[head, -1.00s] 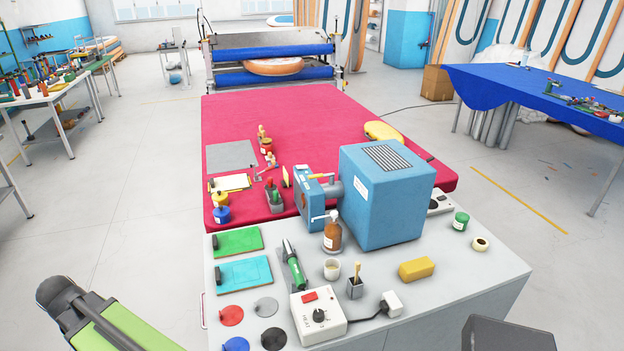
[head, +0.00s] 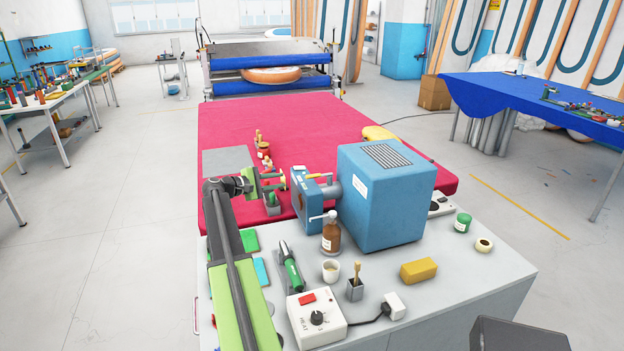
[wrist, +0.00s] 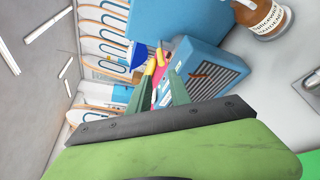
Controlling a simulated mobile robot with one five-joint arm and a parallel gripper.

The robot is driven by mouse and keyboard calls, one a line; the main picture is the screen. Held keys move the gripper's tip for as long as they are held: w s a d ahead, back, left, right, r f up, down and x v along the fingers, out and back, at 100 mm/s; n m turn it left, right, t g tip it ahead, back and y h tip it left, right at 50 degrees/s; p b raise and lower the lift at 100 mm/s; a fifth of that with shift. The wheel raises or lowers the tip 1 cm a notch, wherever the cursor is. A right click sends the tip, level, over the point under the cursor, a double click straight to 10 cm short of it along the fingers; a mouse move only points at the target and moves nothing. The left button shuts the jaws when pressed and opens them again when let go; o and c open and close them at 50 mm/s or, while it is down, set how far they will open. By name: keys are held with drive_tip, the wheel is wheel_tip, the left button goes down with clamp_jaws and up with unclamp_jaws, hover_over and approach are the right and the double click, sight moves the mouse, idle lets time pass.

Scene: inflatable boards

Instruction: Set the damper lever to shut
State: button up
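The blue blower box (head: 385,195) stands on the grey bench, with a smaller blue damper housing (head: 309,195) on its left side. The damper lever (head: 322,175) is a thin yellow bar at the top of this housing, roughly level in the head view. My gripper (head: 277,180) is just left of the housing and apart from it. In the wrist view the green fingers (wrist: 160,88) are spread, with a yellow bar, likely the lever (wrist: 159,60), showing beyond and between them. The slotted housing (wrist: 208,72) is right of the fingers. I cannot see contact.
A brown bottle (head: 331,234) stands right in front of the housing. A green-handled tool (head: 290,265), a white cup (head: 331,270) and a heat control box (head: 317,318) are nearer. The red mat (head: 235,120) behind has free room.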

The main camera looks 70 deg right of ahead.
sight(308, 177)
drive_tip(key=b+x, duration=0.3)
drive_tip(key=x, duration=1.3)
drive_tip(key=shift+s+d+f, duration=0.15)
drive_tip(key=shift+s+d, duration=0.05)
drive_tip(key=shift+d, duration=0.1)
clamp_jaws()
idle(0.4)
